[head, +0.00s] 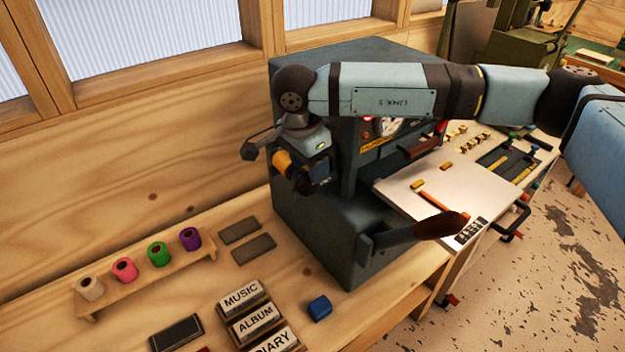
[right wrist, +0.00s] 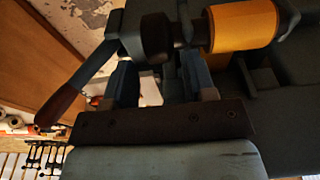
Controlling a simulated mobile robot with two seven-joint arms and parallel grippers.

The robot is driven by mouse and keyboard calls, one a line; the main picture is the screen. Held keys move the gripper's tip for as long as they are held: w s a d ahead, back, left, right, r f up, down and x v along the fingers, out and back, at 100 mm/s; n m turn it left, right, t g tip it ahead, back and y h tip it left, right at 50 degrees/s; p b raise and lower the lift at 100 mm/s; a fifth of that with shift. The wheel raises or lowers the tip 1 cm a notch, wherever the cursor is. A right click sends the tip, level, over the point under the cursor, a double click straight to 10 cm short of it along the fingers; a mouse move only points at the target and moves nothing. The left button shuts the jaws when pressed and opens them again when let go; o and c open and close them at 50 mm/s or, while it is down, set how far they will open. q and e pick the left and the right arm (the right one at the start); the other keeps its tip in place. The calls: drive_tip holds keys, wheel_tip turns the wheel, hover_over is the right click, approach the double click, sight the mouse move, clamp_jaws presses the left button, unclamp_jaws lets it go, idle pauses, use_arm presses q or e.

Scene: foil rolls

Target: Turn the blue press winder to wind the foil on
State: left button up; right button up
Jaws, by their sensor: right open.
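The dark blue-grey press (head: 330,235) stands on the bench. An orange-gold foil roll (head: 284,161) sits beside the hub and also shows in the right wrist view (right wrist: 245,25). My right gripper (head: 306,178) is at the press's left side, close to the roll. In the right wrist view its fingers (right wrist: 158,70) are apart, with the hub just beyond them. Contact cannot be told. My left gripper is out of view.
A wooden rack (head: 150,278) holds white, pink, green and purple rolls at left. Blocks marked MUSIC, ALBUM and DIARY (head: 252,322) and a small blue block (head: 320,308) lie in front. A press lever (head: 425,228) juts out front. A white board (head: 400,188) lies right.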

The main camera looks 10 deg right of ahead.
wheel_tip(320, 180, up, 9)
drive_tip(key=a+b, duration=0.1)
drive_tip(key=shift+s+a, duration=0.15)
drive_tip(key=shift+s, duration=0.15)
drive_tip(key=shift+o, duration=0.5)
